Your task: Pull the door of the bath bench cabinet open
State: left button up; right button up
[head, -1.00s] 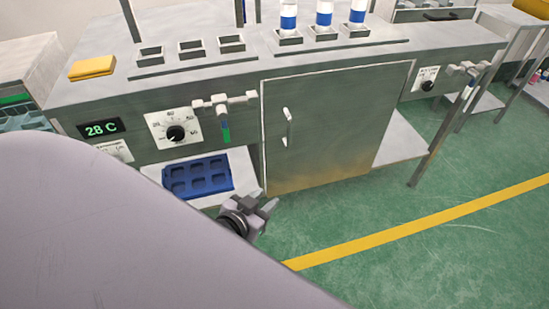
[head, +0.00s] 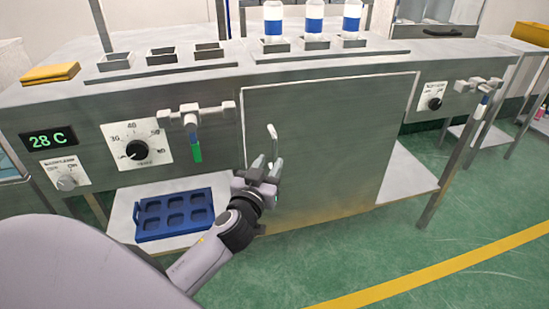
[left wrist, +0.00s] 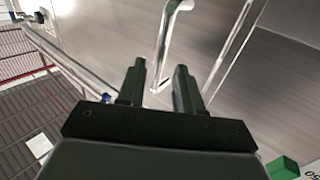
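The cabinet door (head: 335,150) is a grey metal panel under the bench top, and it looks shut. Its handle (head: 273,143) is a pale vertical bar near the door's left edge. My left gripper (head: 268,168) is just below and in front of the handle, its fingers pointing up toward it. My right gripper is not in view.
A blue tray (head: 174,214) sits on the open shelf left of the door. Bottles (head: 314,20) stand on the bench top. Green floor (head: 400,250) is clear in front.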

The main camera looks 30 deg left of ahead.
aim_at(274, 157)
pick_arm(q)
jog(key=shift+x, duration=2.4)
grip_shut()
